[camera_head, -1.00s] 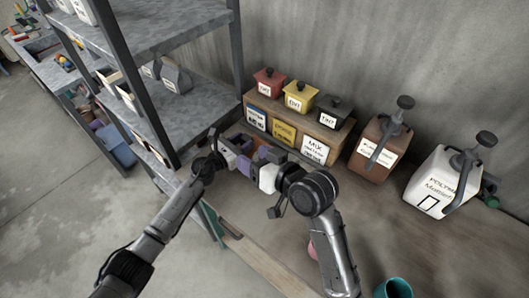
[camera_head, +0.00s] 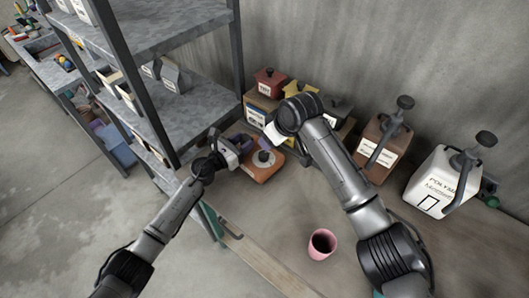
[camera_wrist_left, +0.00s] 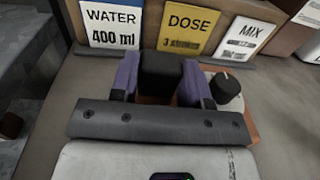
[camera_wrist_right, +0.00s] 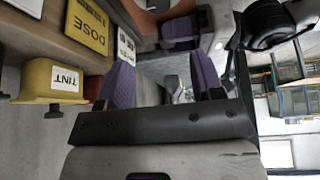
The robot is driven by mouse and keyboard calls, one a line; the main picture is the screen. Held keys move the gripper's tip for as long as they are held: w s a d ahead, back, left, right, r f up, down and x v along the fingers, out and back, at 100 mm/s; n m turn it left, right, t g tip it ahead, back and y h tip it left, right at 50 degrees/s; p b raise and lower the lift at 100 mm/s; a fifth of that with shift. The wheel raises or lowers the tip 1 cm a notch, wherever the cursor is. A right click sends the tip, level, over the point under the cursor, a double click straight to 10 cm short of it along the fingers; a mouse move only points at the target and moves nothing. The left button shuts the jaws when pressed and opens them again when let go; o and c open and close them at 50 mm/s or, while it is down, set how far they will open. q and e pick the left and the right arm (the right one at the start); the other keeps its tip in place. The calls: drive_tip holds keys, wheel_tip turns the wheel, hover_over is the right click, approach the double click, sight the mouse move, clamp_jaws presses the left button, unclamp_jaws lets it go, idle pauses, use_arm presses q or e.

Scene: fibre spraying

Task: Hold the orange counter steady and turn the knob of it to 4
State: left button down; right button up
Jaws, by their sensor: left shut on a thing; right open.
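The orange counter (camera_head: 263,168) lies on the bench below the label board. Its round dark knob (camera_wrist_left: 227,88) stands up to the right of the left gripper in the left wrist view; the dial setting is too small to read. My left gripper (camera_wrist_left: 162,80) is shut on the counter's black block (camera_wrist_left: 161,70), one purple finger on each side. My right gripper (camera_wrist_right: 163,85) is open, with nothing between its purple fingers. It is apart from the knob, up and to the right in the head view, where my right wrist hides its fingers.
Behind the counter stands a wooden label board (camera_wrist_left: 160,42) with red and yellow lidded pots (camera_head: 270,80) above. A brown jug (camera_head: 378,148) and a white jug (camera_head: 440,182) stand to the right. A pink cup (camera_head: 321,245) is near the front. A metal shelf (camera_head: 190,105) rises on the left.

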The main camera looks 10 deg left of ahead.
sight(264, 154)
drive_tip(key=shift+g+h, duration=0.4)
drive_tip(key=x, duration=1.1)
drive_tip(key=shift+d+f, duration=0.2)
drive_tip(key=c, duration=0.9)
drive_tip(key=shift+c, duration=0.2)
